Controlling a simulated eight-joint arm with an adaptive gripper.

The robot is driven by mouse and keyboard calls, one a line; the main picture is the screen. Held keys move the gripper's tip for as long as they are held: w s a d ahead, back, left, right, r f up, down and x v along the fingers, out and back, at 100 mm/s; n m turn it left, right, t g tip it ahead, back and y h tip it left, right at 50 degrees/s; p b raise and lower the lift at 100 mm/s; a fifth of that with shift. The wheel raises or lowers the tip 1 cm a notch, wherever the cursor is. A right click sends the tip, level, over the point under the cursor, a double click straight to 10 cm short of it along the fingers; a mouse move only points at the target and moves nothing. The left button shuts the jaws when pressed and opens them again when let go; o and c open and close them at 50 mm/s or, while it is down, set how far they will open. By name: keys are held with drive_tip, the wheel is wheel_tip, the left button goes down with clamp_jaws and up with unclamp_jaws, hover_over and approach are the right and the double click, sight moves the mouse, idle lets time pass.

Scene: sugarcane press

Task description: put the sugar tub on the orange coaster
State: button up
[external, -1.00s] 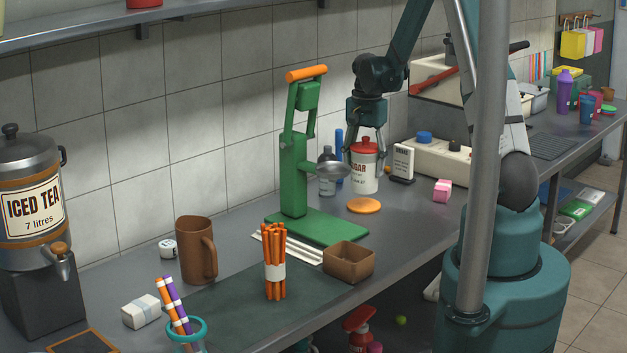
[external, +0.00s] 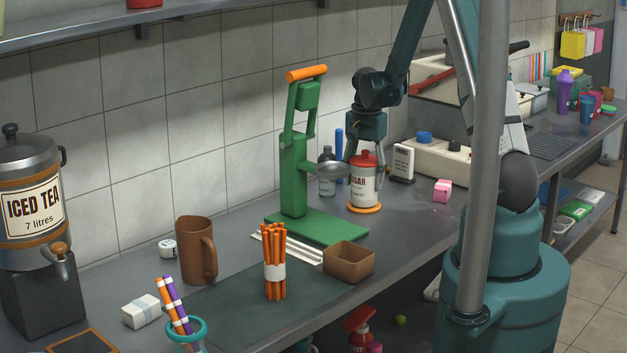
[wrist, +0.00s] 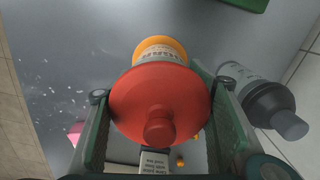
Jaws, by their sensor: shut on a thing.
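The sugar tub (external: 364,187) is white with a red lid and stands upright in the external view, over the orange coaster (external: 365,210). Its base looks to be on the coaster or just above it; I cannot tell which. My gripper (external: 365,158) is shut on the tub, with a finger on either side near the lid. In the wrist view the red lid (wrist: 160,103) fills the middle between my fingers, and part of the orange coaster (wrist: 160,44) shows past the tub's body.
A label stand (external: 402,163) and pink block (external: 442,190) are to the right.

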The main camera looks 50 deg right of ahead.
sight(366, 150)
drive_tip(key=shift+f, duration=0.25)
drive_tip(key=o, duration=1.2)
drive_tip(key=shift+c, duration=0.2)
drive_tip(key=shift+r, duration=0.25)
drive_tip(key=shift+r, duration=5.95)
